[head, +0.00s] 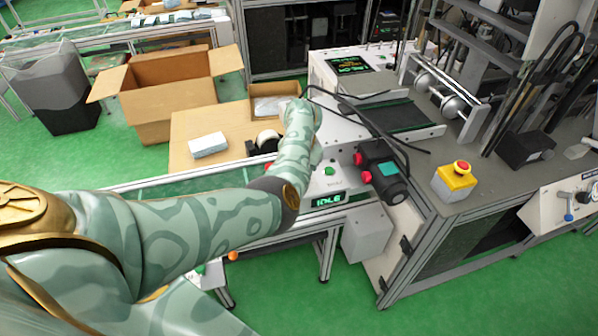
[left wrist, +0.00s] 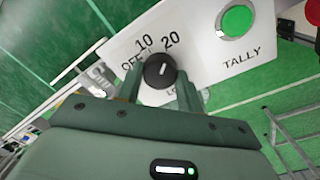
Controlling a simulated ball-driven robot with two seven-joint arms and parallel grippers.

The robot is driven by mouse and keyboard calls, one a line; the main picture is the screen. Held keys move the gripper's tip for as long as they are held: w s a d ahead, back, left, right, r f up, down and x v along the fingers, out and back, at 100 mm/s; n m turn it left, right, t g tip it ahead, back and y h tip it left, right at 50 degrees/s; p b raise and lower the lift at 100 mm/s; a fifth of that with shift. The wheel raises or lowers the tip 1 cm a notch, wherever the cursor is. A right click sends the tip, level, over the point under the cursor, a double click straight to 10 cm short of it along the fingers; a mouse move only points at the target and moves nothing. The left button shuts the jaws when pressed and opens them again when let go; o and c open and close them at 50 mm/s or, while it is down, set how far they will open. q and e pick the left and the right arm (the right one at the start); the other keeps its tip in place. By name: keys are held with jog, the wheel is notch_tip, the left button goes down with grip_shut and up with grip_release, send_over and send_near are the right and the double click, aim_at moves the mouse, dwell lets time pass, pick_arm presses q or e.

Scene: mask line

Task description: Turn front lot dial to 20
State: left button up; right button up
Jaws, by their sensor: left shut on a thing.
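The front lot dial (left wrist: 160,71) is a round black knob with a white pointer mark, on a white panel in the left wrist view. Labels OFF, 10 and 20 are printed around its upper side. The mark leans up toward the 20 side; its exact setting is hard to tell. My left gripper (left wrist: 158,82) is shut on the dial, with one finger on each side of it. In the head view my left arm reaches to the machine front and hides the dial and fingers. My right gripper is in neither view.
A green TALLY button (left wrist: 236,21) sits right of the dial. In the head view, an IDLE display (head: 327,200) is on the machine front, and a yellow box with a red button (head: 455,178) stands right. An open cardboard box (head: 170,100) stands behind my arm.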

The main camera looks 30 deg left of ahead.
pick_arm(q)
jog(key=o, duration=1)
jog(key=r+p, duration=0.2)
jog(key=r, duration=0.3)
jog(key=r+p, duration=0.1)
jog(key=r, duration=0.5)
jog(key=d+r+p, duration=0.1)
jog(key=r+p, duration=0.1)
jog(key=r, duration=0.3)
jog(key=shift+w+r+p, duration=0.1)
jog(key=shift+r+p, duration=0.05)
jog(key=shift+p, duration=0.2)
